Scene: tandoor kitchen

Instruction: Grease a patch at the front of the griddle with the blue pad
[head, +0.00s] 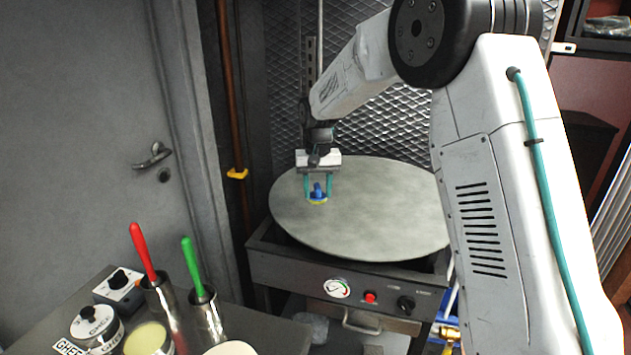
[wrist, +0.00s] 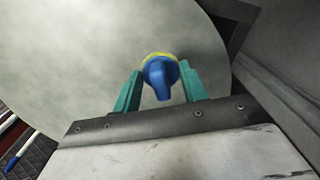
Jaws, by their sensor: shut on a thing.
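The blue pad (head: 317,192) has a blue knob handle and a yellow base. My gripper (head: 318,188) is shut on it, with a teal finger on each side. The wrist view also shows the blue pad (wrist: 160,78) between the fingers of my gripper (wrist: 158,92). The griddle (head: 375,210) is a large round grey plate, and the pad is over its left part in the head view. The yellow base looks at or very near the griddle surface; I cannot tell whether it touches. The griddle (wrist: 80,60) fills much of the wrist view.
The griddle stands on a dark housing (head: 290,265) with a gauge (head: 337,288), a red button (head: 370,297) and a black knob. At lower left, a counter holds metal cups with a red-handled tool (head: 143,250) and a green-handled tool (head: 191,265), and a ghee pot (head: 95,325). The griddle top is otherwise clear.

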